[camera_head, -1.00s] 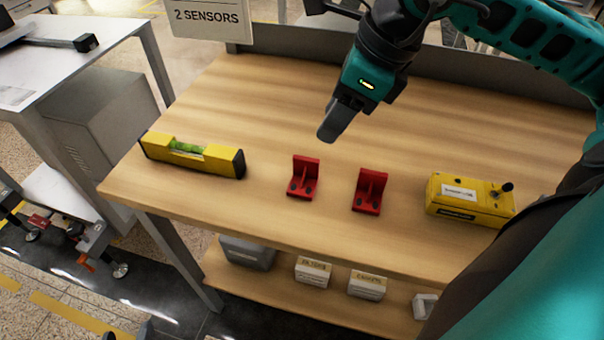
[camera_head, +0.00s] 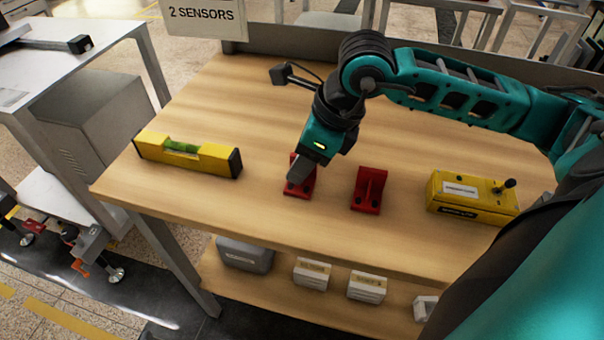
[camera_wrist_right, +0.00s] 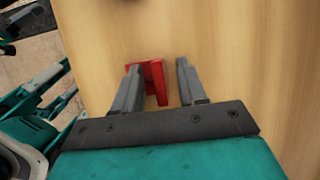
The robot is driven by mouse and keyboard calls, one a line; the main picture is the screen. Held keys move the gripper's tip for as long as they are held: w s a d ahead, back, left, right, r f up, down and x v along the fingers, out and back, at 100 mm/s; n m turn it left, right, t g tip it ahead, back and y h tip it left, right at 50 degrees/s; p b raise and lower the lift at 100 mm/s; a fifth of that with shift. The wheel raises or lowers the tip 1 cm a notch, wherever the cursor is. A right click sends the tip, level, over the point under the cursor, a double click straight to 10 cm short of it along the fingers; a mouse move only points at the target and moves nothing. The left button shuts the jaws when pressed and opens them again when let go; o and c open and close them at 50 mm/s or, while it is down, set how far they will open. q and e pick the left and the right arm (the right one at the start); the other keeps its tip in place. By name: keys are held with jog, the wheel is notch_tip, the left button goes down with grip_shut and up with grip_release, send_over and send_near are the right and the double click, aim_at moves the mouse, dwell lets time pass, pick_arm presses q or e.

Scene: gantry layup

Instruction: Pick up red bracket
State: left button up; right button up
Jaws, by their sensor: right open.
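Two red brackets stand side by side on the wooden bench. The left red bracket (camera_head: 303,186) is partly hidden behind my right gripper (camera_head: 297,178) in the head view. The other red bracket (camera_head: 368,190) is a little to the right, in the clear. In the right wrist view my right gripper (camera_wrist_right: 158,78) is open, its two grey fingers pointing at the bench. A red bracket (camera_wrist_right: 155,80) shows there beside and partly behind the left finger, with part of it between the fingers. I cannot tell whether a finger touches it. My left gripper is not in view.
A yellow spirit level (camera_head: 187,155) lies left on the bench (camera_head: 230,95). A yellow box (camera_head: 470,198) with a black knob stands at the right. Small white boxes (camera_head: 312,272) sit on the lower shelf. The bench's back has free room.

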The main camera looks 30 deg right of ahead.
grip_shut()
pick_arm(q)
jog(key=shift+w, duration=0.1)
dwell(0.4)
pick_arm(e)
jog(key=shift+r, duration=0.1)
pick_arm(q)
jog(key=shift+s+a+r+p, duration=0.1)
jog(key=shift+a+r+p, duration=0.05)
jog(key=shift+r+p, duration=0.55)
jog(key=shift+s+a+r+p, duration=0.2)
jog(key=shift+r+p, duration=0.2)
jog(key=shift+p, duration=0.5)
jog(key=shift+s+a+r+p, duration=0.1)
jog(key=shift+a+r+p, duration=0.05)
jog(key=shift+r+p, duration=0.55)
pick_arm(e)
notch_tip(320, 180, up, 20)
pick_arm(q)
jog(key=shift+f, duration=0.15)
